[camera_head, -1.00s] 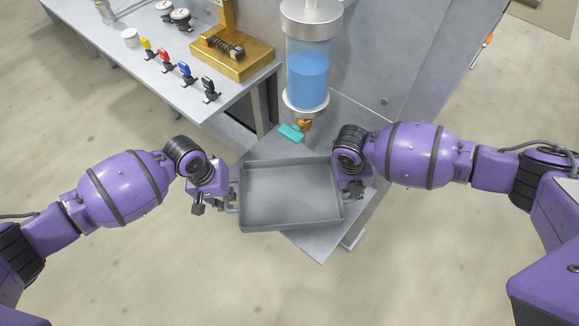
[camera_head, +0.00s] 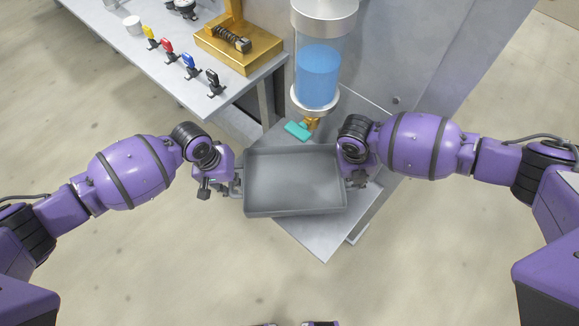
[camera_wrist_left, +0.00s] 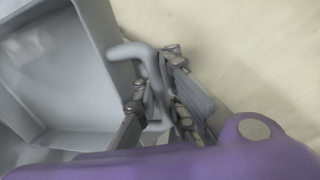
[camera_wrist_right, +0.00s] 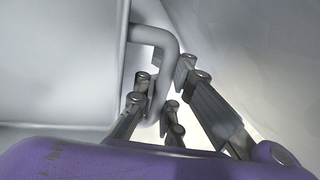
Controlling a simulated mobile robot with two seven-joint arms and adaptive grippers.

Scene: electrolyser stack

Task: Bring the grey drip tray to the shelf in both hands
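The grey drip tray (camera_head: 295,212), shallow and empty, is over the grey shelf (camera_head: 322,240) in the head view. The shelf's front corner shows beyond the tray's front edge. I cannot tell whether the tray touches the shelf. My left gripper (camera_head: 232,184) is at the tray's left side, its fingers shut around a bent handle (camera_wrist_left: 154,80) in the left wrist view. My right gripper (camera_head: 352,178) is at the right side, its fingers on both sides of the other handle (camera_wrist_right: 165,65) in the right wrist view. The tray looks roughly level.
A clear cylinder of blue liquid (camera_head: 317,78) stands behind the tray, with a brass valve (camera_head: 313,124) and a teal lever (camera_head: 297,131) below it, close to the tray's back edge. A grey bench (camera_head: 180,85) with coloured clips and a brass fixture (camera_head: 240,50) is at left.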

